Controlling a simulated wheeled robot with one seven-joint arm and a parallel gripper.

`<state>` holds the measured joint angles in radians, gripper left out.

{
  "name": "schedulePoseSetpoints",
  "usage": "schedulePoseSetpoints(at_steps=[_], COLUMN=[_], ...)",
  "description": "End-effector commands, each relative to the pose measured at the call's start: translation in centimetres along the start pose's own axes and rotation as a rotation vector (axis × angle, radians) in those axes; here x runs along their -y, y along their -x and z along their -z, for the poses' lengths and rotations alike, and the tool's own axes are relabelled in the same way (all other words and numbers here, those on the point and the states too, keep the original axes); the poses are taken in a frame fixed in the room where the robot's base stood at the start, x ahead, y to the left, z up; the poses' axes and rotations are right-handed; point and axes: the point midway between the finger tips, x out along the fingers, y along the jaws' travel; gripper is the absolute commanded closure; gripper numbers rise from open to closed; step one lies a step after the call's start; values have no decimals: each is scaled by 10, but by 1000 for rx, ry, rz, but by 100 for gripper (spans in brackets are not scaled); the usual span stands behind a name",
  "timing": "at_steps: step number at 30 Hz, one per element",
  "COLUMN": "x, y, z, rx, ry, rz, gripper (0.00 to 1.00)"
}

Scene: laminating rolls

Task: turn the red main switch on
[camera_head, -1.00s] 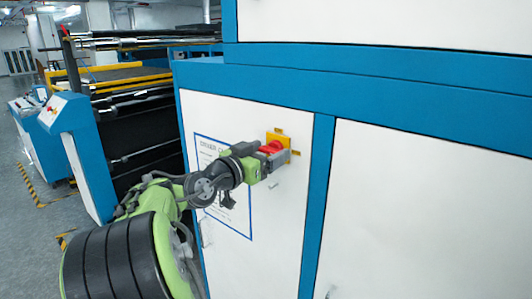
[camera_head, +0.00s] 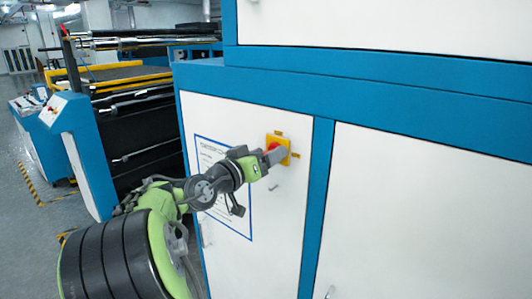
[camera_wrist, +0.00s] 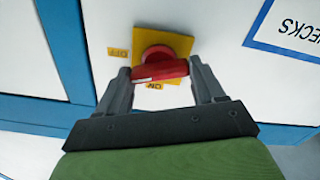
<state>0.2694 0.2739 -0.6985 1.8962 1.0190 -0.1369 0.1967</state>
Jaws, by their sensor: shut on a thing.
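The red main switch (camera_head: 273,147) sits on a yellow square plate (camera_head: 284,139) on the white cabinet door. In the wrist view the red handle (camera_wrist: 160,71) lies crosswise in the picture, its ends between the two fingers. A small yellow OFF label (camera_wrist: 118,53) is left of the plate there, and an ON label (camera_wrist: 153,86) is just below the handle, upside down. A pale mark shows near the handle's left end, on the OFF label's side. My gripper (camera_head: 279,155) is at the plate, shut on the red handle; it also shows in the wrist view (camera_wrist: 160,75). In the head view the fingers hide part of the handle.
A blue-framed notice (camera_head: 222,180) is on the door behind my arm. Blue frame strips (camera_head: 317,200) border the door, and a wide white panel (camera_head: 430,220) lies to the right. A roller machine (camera_head: 130,120) and a slanted control console (camera_head: 62,125) stand at the left.

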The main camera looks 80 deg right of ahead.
Motion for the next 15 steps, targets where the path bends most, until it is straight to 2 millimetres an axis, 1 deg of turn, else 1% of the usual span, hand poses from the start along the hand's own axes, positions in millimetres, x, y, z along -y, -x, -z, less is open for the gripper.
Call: schedulePoseSetpoints(at_steps=[15], x=[0], y=[0], z=[2], rx=[3], ry=[497], rz=[0], gripper=[62])
